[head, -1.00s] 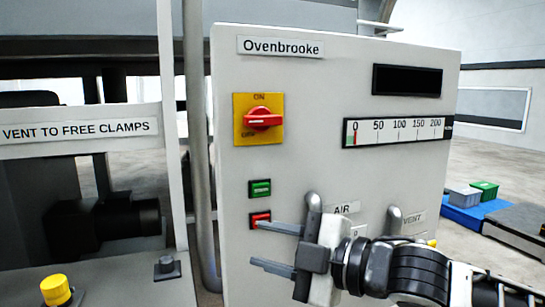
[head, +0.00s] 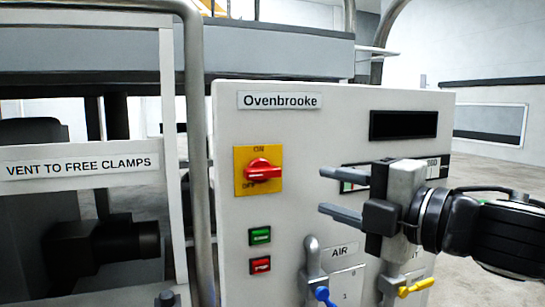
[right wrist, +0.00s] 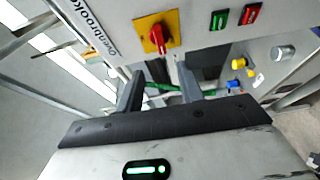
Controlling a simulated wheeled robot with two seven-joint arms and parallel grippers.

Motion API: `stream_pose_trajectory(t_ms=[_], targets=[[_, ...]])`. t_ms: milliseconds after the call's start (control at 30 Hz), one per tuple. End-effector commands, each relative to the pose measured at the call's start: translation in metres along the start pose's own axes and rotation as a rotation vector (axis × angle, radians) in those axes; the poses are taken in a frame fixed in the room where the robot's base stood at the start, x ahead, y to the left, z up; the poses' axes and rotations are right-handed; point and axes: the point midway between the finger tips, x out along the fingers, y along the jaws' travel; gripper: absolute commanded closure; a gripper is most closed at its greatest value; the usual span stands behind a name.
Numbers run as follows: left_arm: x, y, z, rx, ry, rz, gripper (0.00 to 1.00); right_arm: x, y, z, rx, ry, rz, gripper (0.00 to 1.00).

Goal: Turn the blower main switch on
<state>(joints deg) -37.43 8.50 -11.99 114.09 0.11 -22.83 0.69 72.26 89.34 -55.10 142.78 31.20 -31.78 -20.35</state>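The blower main switch (head: 264,170) is a red rotary knob on a square yellow plate (head: 243,182) marked ON at the top and OFF at the lower left. It sits at the upper left of the grey Ovenbrooke panel (head: 285,205). Its handle lies roughly level in the head view. The knob also shows in the right wrist view (right wrist: 157,38), beyond the fingers. My right gripper (head: 322,191) is open and empty, to the right of the knob and apart from it, its fingers pointing left. It shows in the right wrist view too (right wrist: 160,82). My left gripper is out of view.
Green (head: 260,236) and red (head: 260,265) push buttons sit below the switch. Valves with blue (head: 325,296) and yellow (head: 416,287) handles are lower right. A grey upright pipe (head: 199,180) runs along the panel's left edge. My gripper partly hides the gauge.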

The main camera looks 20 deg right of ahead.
Motion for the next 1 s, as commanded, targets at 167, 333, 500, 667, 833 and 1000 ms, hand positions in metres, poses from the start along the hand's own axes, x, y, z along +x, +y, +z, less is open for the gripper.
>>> stream_pose_trajectory(t_ms=[167,333,500,667,833,1000], targets=[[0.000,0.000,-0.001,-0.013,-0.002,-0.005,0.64,0.037,0.002,-0.001,0.004,0.005,0.004,0.63],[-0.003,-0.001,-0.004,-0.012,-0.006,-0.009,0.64,0.073,0.002,-0.001,0.003,0.003,0.003,0.63],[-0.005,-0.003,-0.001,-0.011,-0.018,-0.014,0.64,0.104,0.001,-0.001,0.002,0.001,0.002,0.63],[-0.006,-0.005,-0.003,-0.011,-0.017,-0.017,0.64,0.123,0.001,0.000,0.002,-0.001,0.002,0.63],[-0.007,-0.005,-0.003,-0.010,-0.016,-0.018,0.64,0.130,0.000,0.000,0.001,-0.001,0.002,0.63],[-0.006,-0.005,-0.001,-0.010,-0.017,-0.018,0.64,0.130,0.000,0.000,0.001,-0.001,0.002,0.63]])
